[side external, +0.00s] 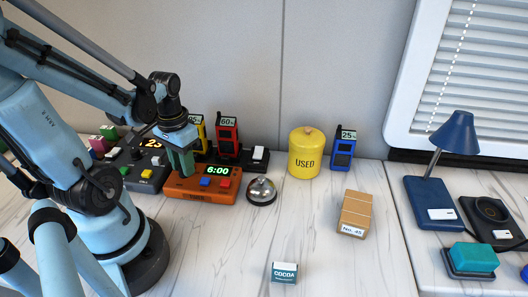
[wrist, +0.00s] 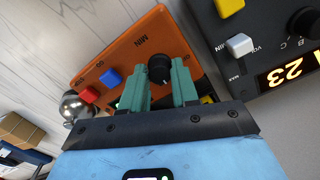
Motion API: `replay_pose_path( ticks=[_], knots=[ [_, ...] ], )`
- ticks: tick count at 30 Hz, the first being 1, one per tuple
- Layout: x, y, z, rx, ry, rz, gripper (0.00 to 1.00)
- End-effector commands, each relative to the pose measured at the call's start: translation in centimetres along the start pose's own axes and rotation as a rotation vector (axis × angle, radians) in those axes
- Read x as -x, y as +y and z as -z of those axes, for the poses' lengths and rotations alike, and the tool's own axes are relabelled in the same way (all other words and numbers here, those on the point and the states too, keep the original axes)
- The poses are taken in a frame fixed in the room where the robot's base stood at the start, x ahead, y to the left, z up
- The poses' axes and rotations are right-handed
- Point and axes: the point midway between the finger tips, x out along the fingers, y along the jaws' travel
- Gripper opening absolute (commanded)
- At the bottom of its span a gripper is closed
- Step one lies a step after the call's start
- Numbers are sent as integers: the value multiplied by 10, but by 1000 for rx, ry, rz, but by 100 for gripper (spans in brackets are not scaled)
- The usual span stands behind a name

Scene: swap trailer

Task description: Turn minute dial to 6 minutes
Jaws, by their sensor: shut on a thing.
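The dial is hidden in the side view.
A dark device with a lit display (side external: 152,146) stands left of the timer, close to my gripper. A silver bell (side external: 262,190) stands right of it. A yellow USED canister (side external: 306,154), a cardboard box (side external: 355,213) and a cocoa box (side external: 285,272) are farther right. The front counter is mostly clear.

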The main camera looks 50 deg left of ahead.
Motion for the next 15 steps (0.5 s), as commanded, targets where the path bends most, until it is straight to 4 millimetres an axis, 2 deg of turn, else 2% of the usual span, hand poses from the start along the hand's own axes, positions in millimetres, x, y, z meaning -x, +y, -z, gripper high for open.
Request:
replay_pose_path(
  ticks=[12, 13, 15],
  knots=[
    [0, 0, 0, -5, 2, 0, 0],
    [0, 0, 0, -5, 2, 0, 34],
    [0, 0, 0, -5, 1, 0, 45]
  ],
)
